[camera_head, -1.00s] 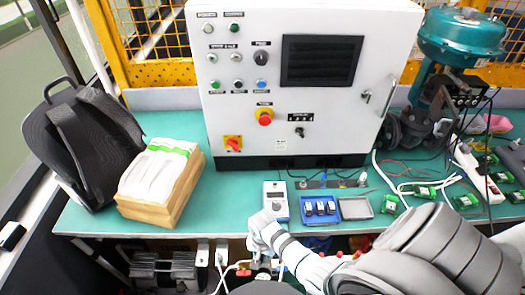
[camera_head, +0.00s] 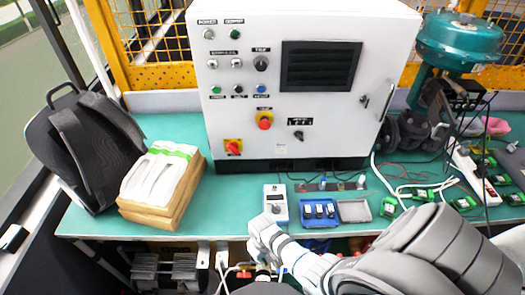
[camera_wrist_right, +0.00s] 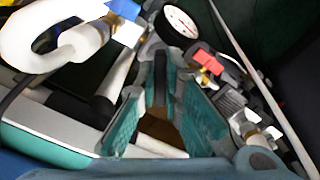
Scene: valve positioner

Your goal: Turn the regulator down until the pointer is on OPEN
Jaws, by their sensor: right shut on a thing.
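In the head view my right gripper (camera_head: 262,250) reaches down at the front edge of the bench, by the air fittings below it. In the right wrist view the teal pads of this gripper (camera_wrist_right: 165,100) stand a little apart and are shut on a dark part, apparently the regulator's knob, mostly hidden between them. A round white gauge (camera_wrist_right: 180,22) sits just beyond the fingertips. A valve with a teal actuator (camera_head: 460,45) stands at the back right of the bench. Its pointer and the OPEN mark cannot be made out. My left gripper is not in view.
A white control cabinet (camera_head: 330,125) fills the back middle. A handheld meter (camera_head: 276,205), a blue tray (camera_head: 305,222) and a grey tray (camera_head: 353,211) lie near the front edge. Circuit boards and cables clutter the right.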

